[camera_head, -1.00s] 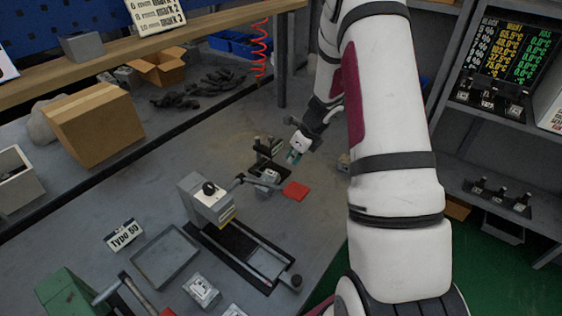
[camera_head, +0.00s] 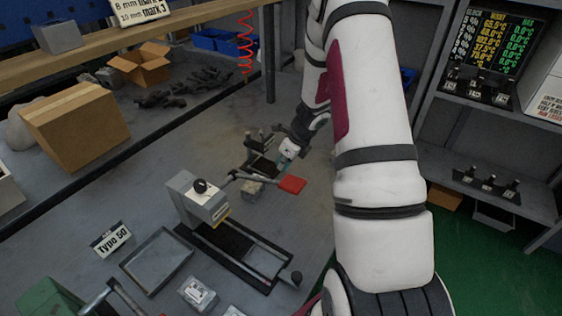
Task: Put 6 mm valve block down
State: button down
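My gripper (camera_head: 283,158) is small and far off at the end of my arm, above the bench by a dark fixture with upright posts (camera_head: 259,149). Its fingers are too small and partly covered to show whether they are open or shut. A small grey block (camera_head: 252,190) is just below and left of the gripper, beside a red pad (camera_head: 291,184); it may be the valve block, but no 6 mm marking is readable. I cannot tell whether the gripper touches it.
A grey press-like machine (camera_head: 197,197) with a lever and dark rails stands left of the block. An empty grey tray (camera_head: 157,262) and a pale block (camera_head: 198,293) are nearer. Shelves (camera_head: 480,120) with small dark-topped blocks stand right. Cardboard boxes (camera_head: 75,125) sit at back left.

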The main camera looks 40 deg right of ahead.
jog(key=shift+f+b, duration=0.4)
jog(key=shift+f, duration=0.15)
dwell(0.7)
jog(key=c, duration=1.9)
grip_release()
jog(key=v, duration=1.2)
jog(key=shift+w+r, duration=0.1)
jog(key=shift+r, duration=0.05)
